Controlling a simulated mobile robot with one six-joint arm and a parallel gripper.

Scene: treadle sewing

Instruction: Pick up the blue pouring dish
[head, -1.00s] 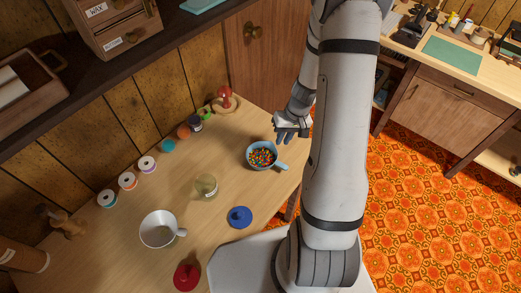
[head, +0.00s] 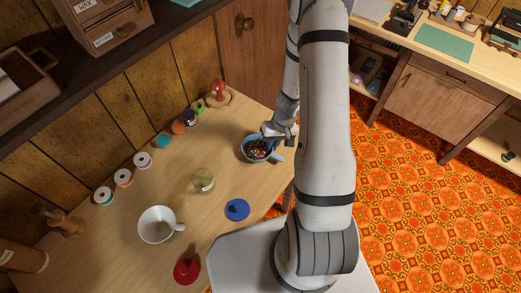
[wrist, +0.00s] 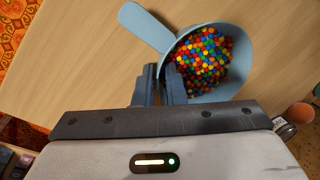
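The blue pouring dish (head: 248,155) is a light blue round bowl with a flat handle, on the right part of the wooden table. It holds many small coloured beads (head: 257,149). It also shows in the wrist view (wrist: 246,60), its handle (wrist: 145,24) pointing to the upper left. My gripper (head: 272,138) is at the dish's rim. In the wrist view my gripper's two fingers (wrist: 160,84) are a small gap apart, one outside the bowl wall and one over the inside. I see no firm contact with the wall. The fingertips are partly hidden in the head view.
A glass jar (head: 202,180), a blue lid (head: 236,209), a white mug (head: 157,224) and a red object (head: 187,270) stand left of the dish. Several thread spools (head: 123,177) line the wall side. The table between dish and jar is clear.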

